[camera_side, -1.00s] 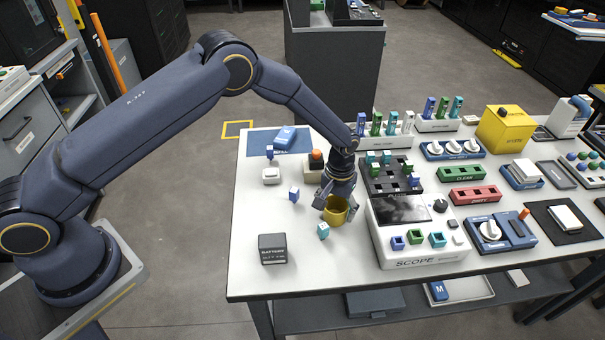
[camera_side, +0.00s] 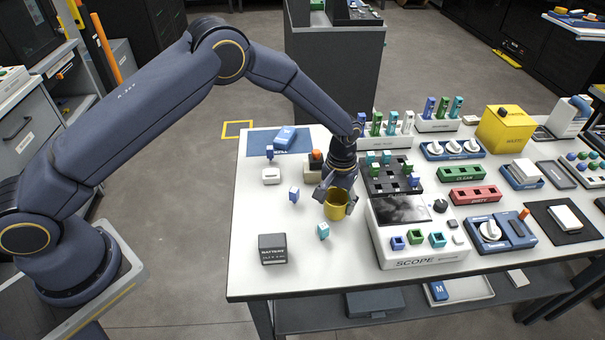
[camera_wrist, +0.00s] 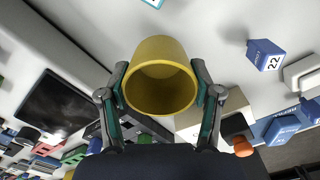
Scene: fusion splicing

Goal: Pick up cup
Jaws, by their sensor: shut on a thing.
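The yellow cup (camera_side: 336,207) is between the two fingers of my gripper (camera_side: 337,200), just left of the scope on the white table. In the wrist view the cup (camera_wrist: 160,78) has its open mouth toward the camera, and the fingers of my gripper (camera_wrist: 160,92) press on its two sides. My gripper is shut on the cup. Whether the cup's base is clear of the table is hard to tell.
The scope (camera_side: 420,258) with its dark screen stands close on the right. A dark battery box (camera_side: 273,248) and small blue and teal blocks (camera_side: 323,231) lie to the left and front. A black rack (camera_side: 388,178) stands behind right. The table's front left is mostly clear.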

